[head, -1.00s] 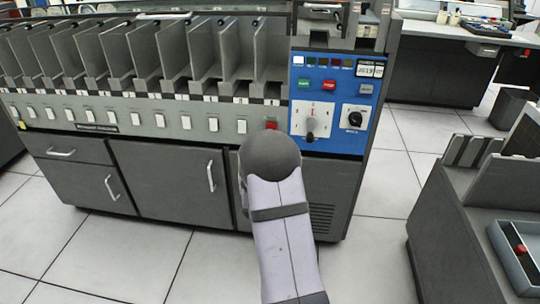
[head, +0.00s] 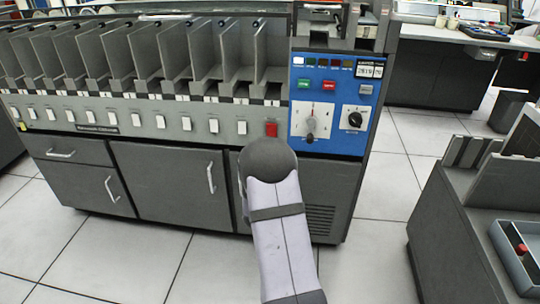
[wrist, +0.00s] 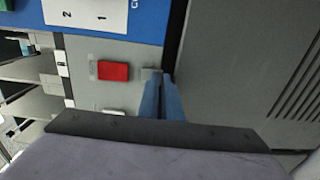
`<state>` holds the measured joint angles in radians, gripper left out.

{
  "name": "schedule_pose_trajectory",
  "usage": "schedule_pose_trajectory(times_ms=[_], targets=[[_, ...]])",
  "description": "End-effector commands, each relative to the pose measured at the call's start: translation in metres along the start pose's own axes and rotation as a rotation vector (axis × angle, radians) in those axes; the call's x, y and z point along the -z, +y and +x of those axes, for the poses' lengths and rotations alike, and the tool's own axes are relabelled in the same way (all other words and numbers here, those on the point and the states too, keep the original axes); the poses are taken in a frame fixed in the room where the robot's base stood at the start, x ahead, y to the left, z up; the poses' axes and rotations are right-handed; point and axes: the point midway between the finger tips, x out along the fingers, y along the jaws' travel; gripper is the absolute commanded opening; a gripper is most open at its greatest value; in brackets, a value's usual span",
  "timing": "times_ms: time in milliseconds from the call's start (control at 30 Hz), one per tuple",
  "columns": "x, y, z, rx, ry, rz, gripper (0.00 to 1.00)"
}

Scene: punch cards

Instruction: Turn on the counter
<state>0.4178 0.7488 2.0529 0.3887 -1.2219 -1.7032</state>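The sorting machine has a row of white switches along its front, with one red switch (head: 271,129) at the right end, left of the blue control panel (head: 325,122). The red switch also shows in the wrist view (wrist: 113,70). A small digit display (head: 370,70), which looks like a counter, sits at the panel's upper right. My gripper (wrist: 162,76) shows in the wrist view as two blue fingers close together, with nothing between them. Its tips are beside the red switch, apart from it in the picture. My arm hides the fingers in the head view.
Card slots stand above the switch row. A dark unit (head: 455,225) stands at the right, with open floor between.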

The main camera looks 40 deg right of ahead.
Motion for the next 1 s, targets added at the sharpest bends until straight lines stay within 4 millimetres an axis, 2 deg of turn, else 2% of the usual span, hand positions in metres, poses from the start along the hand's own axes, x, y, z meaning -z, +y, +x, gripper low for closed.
schedule_pose_trajectory(times_ms=[33,233,467,1000], targets=[[-0.003,0.004,0.007,-0.007,-0.008,0.007,0.0],[-0.003,0.004,0.006,-0.007,-0.008,0.007,0.0],[-0.003,0.004,-0.009,-0.005,-0.007,0.007,0.0],[0.001,-0.003,-0.11,-0.005,0.003,-0.001,0.0]])
